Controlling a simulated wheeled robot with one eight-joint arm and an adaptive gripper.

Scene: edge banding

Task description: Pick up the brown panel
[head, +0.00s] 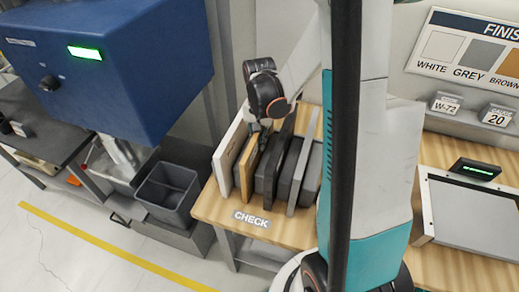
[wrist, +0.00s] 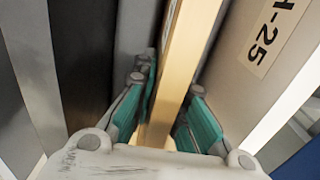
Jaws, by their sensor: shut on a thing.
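The brown panel (head: 246,174) stands upright on its edge in the row on the wooden table, between a white panel and dark ones. Its tan edge (wrist: 180,65) runs up the middle of the wrist view. My gripper (head: 262,128) is over the top of the row in the head view, partly hidden by its own wrist. In the wrist view my gripper (wrist: 172,112) has its teal pads on either side of the tan edge and is shut on the panel. The panel's faces are mostly hidden.
A white panel (head: 229,158) marked "H-25" in the wrist view stands close on one side. Dark panels (head: 268,172) and a grey one (head: 302,176) stand close on the other. A CHECK label (head: 251,219) is on the table front. A dark bin (head: 167,190) and blue machine (head: 120,65) are left.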

